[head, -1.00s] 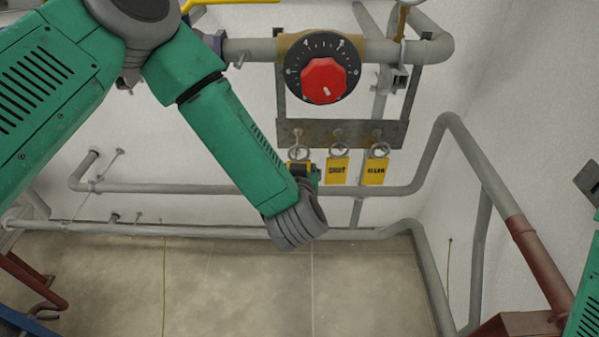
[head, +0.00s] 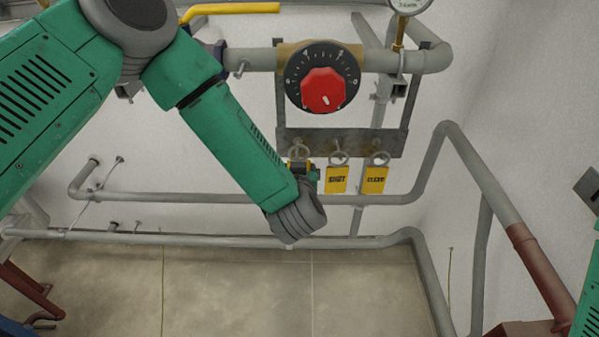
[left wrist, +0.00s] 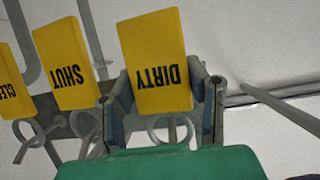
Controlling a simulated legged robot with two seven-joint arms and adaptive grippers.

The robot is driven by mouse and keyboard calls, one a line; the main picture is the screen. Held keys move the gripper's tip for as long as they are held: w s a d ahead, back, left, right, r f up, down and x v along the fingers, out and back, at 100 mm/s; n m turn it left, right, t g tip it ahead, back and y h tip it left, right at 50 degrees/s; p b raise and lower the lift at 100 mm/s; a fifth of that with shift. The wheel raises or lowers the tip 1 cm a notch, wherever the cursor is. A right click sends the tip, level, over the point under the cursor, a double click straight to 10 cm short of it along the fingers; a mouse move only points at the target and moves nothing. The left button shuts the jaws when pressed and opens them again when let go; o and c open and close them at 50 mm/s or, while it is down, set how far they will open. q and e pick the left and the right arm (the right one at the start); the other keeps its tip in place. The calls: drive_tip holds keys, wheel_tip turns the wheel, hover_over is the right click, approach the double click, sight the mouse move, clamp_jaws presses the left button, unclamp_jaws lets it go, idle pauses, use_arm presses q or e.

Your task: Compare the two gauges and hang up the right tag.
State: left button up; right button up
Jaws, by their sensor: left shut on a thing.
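My left gripper (head: 303,172) is at the leftmost hook of the tag rack (head: 335,141). In the left wrist view its two fingers are shut on the yellow DIRTY tag (left wrist: 157,60), one on each side. A ring shows behind that tag; whether it is still on the hook I cannot tell. The yellow SHUT tag (head: 337,180) and CLEAN tag (head: 374,180) hang by rings from the other two hooks. One round gauge (head: 408,4) is cut off at the top edge of the head view, so its needle cannot be read. No second gauge is visible. My right gripper is not in view.
A dial with a red knob (head: 323,90) sits above the rack on a grey pipe (head: 398,60). A yellow lever handle (head: 230,9) is at the top left. Pipes run along the wall below the tags. The floor (head: 235,285) is clear.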

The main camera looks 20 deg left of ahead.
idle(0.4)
use_arm(q)
drive_tip(key=s+d, duration=0.2)
drive_tip(key=s, duration=0.5)
drive_tip(key=shift+s+d+r, duration=0.15)
drive_tip(key=shift+s+r, duration=0.1)
drive_tip(key=shift+s, duration=0.15)
idle(0.7)
idle(1.0)
